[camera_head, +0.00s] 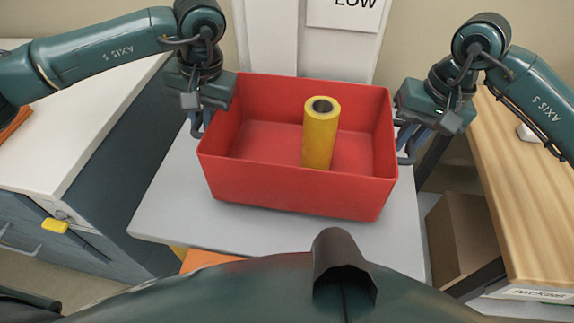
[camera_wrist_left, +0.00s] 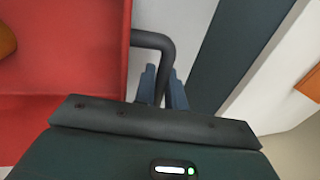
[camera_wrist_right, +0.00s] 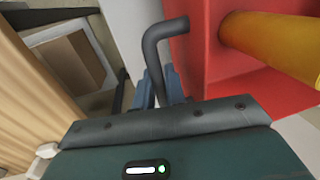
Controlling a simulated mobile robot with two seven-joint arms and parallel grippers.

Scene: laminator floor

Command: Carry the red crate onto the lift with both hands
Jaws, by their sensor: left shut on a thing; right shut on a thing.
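The red crate (camera_head: 290,190) is in the middle of the head view, level, over the pale grey lift top (camera_head: 160,215). I cannot tell whether its base touches that top. A yellow roll (camera_head: 318,140) stands upright inside the crate. My left gripper (camera_head: 199,122) is at the crate's left side, and the left wrist view shows its fingers (camera_wrist_left: 163,90) shut on the dark left handle (camera_wrist_left: 158,42). My right gripper (camera_head: 408,138) is at the right side, and the right wrist view shows its fingers (camera_wrist_right: 160,88) shut on the right handle (camera_wrist_right: 158,38).
A white-topped cabinet (camera_head: 70,130) stands on the left, with a yellow item (camera_head: 54,226) at its front. A wooden table (camera_head: 530,190) is on the right, with a cardboard box (camera_head: 460,235) below it. A sign reading LOW (camera_head: 345,10) is behind the crate.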

